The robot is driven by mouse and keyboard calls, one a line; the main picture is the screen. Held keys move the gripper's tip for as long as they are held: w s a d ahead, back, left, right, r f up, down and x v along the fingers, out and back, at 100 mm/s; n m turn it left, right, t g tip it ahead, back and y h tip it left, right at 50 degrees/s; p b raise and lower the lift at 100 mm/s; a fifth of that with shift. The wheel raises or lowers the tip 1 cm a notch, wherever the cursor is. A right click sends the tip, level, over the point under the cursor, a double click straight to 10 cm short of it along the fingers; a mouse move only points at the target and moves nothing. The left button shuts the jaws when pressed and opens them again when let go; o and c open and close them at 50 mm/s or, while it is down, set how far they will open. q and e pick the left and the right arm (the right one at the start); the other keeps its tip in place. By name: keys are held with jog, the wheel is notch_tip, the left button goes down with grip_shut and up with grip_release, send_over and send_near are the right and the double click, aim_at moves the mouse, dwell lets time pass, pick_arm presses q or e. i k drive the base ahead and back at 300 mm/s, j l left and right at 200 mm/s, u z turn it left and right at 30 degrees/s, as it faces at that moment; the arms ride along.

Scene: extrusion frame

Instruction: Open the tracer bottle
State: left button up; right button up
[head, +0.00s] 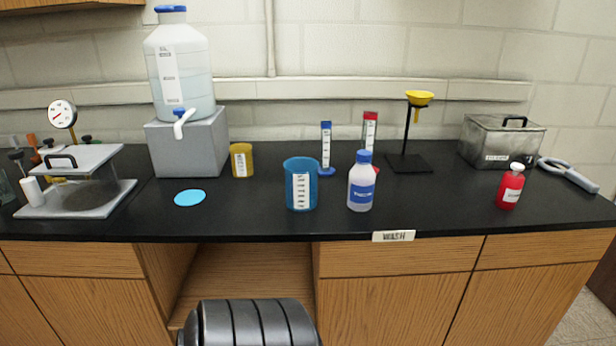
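A clear bottle (361,184) stands upright near the front edge of the black counter, right of centre. Its blue cap (364,157) is on. Its blue label has small white lettering that seems to read "tracer", though it is hard to be sure. A red bottle (510,188) with a white cap stands farther right, its label too small to read. Neither of my grippers is in view, and nothing touches the bottles.
A blue beaker (302,186) stands close left of the clear bottle. Two graduated cylinders (326,147) and a stand with a yellow funnel (419,98) are behind. A metal box (500,141) is at right. The counter (440,205) is clear between the two bottles.

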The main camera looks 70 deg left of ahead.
aim_at(362, 176)
jog(key=u, duration=2)
jog(key=i+l+u, duration=0.25)
jog(key=l, duration=0.15)
jog(key=l+u, duration=0.25)
jog(key=i+l+u, duration=0.25)
jog(key=l, duration=0.3)
jog(key=k, duration=0.1)
